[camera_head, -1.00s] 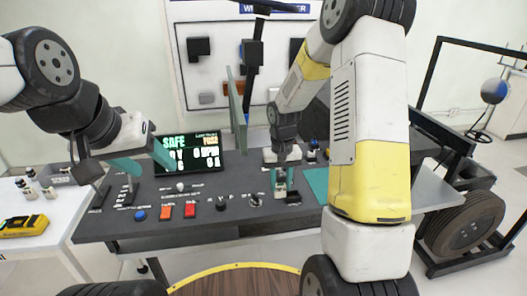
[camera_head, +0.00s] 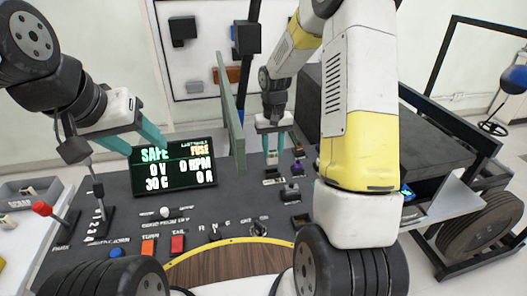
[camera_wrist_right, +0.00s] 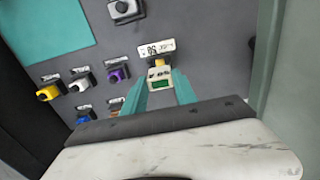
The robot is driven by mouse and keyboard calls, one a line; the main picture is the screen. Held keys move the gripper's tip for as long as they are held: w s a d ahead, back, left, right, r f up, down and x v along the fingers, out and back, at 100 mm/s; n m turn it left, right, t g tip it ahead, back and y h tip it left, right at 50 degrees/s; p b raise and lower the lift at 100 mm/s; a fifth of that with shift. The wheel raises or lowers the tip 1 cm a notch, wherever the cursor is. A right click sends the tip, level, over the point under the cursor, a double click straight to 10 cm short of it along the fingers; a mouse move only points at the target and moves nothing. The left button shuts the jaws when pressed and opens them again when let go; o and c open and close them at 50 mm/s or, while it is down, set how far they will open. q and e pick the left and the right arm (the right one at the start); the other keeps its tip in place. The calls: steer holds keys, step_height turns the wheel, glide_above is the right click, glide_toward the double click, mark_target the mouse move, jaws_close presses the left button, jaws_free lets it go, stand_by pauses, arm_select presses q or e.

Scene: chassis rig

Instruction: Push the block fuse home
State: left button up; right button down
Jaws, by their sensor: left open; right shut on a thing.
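The block fuse (camera_wrist_right: 159,82) is a small cream block with a green window and a yellow part at its far end. It shows between the teal fingertips of my right gripper (camera_wrist_right: 161,79) in the wrist view, and the gripper is shut on it. In the head view my right gripper (camera_head: 272,152) points down at the console's back, and the fuse there is too small to make out. A white label (camera_wrist_right: 155,50) lies just beyond the fuse. How deep the fuse sits is hidden.
The screen (camera_head: 174,166) reads SAFE and FUSE, with 0 V, 0 RPM and 0 A. A thin green upright panel (camera_head: 228,105) stands just left of my right gripper. Coloured connectors (camera_wrist_right: 118,74) sit beside the fuse. A red-knobbed lever (camera_head: 42,209) stands front left.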

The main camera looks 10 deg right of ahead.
steer(key=shift+f, duration=2.8)
steer(key=shift+f, duration=0.15)
steer(key=c, duration=1)
jaws_free()
step_height(320, 180, up, 12)
steer(key=shift+r, duration=0.2)
step_height(320, 180, up, 7)
steer(key=t, duration=0.1)
glide_above(272, 164)
steer(key=s, duration=0.3)
steer(key=s+a+r+t+y, duration=0.1)
steer(key=s+r, duration=0.4)
steer(key=s, duration=0.5)
steer(key=s+a+r+t+y, duration=0.1)
steer(key=s+r+t, duration=0.3)
steer(key=s, duration=0.6)
steer(key=shift+s+r, duration=0.2)
steer(key=shift+r, duration=0.2)
